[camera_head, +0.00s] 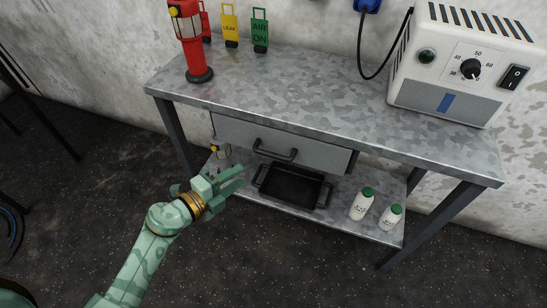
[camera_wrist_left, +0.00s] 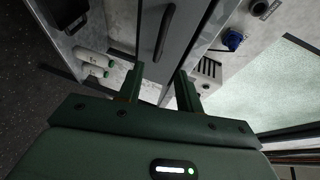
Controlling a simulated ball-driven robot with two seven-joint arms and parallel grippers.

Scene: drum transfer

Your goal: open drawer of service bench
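The service bench (camera_head: 300,92) has a grey metal top. Its drawer (camera_head: 325,155) sits under the top at the left and looks shut. A dark bar handle (camera_head: 275,152) is on the drawer front. My left gripper (camera_head: 238,178) is in front of the bench, left of and below the handle, apart from it. In the left wrist view its two fingers (camera_wrist_left: 159,86) are spread with nothing between them. The handle (camera_wrist_left: 162,35) shows ahead, beyond the fingertips, on the drawer front (camera_wrist_left: 180,30). My right gripper is not in view.
A lower shelf holds a black tray (camera_head: 290,187) and two white bottles (camera_head: 361,204) (camera_head: 390,217) with green caps. On top stand a red lantern-like device (camera_head: 191,45) and a white control box (camera_head: 462,62). The dark floor in front looks clear.

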